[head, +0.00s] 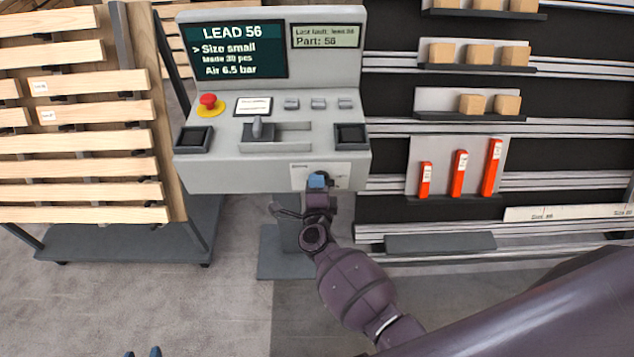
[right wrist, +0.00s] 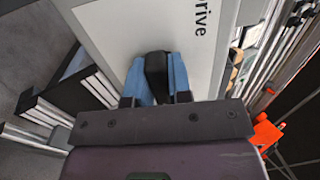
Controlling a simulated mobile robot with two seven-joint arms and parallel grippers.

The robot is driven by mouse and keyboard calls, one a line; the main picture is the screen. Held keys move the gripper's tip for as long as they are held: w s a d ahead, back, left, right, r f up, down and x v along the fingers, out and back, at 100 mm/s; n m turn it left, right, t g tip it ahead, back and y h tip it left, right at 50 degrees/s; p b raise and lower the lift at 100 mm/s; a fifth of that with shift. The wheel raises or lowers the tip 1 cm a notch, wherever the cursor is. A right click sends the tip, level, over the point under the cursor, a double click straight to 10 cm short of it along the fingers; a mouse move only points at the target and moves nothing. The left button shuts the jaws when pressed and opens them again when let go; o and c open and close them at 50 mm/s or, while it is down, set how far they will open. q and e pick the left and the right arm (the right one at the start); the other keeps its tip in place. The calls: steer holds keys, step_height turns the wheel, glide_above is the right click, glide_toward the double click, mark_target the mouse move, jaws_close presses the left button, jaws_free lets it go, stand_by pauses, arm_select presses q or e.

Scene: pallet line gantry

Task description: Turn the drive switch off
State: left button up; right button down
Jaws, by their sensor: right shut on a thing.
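The drive switch is a black knob (right wrist: 157,75) on a pale plate (right wrist: 205,70) that reads "Drive" in the right wrist view. The plate (head: 343,168) is on the front of the grey console in the head view. My right gripper (head: 318,180) is at this plate and hides most of the knob there. In the right wrist view its blue fingers (right wrist: 156,82) are shut on the knob, one on each side. I cannot tell which setting the knob points to. The blue fingertips of my left gripper (head: 143,352) show at the bottom edge, apart, with nothing between them.
The console (head: 230,178) has a screen (head: 231,50) reading "LEAD 56", a red mushroom button (head: 208,101), a lever (head: 257,128) and several small buttons. A rack with wooden slats (head: 80,165) stands left. Shelves with blocks and orange pieces (head: 460,172) stand right.

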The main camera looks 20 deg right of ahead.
steer(key=shift+f, duration=0.1)
stand_by(0.3)
steer(key=c, duration=1)
jaws_free()
steer(key=shift+c, duration=0.2)
steer(key=shift+s, duration=0.1)
steer(key=v, duration=1)
steer(key=shift+s, duration=0.35)
steer(key=shift+a, duration=0.1)
steer(key=shift+n, duration=0.3)
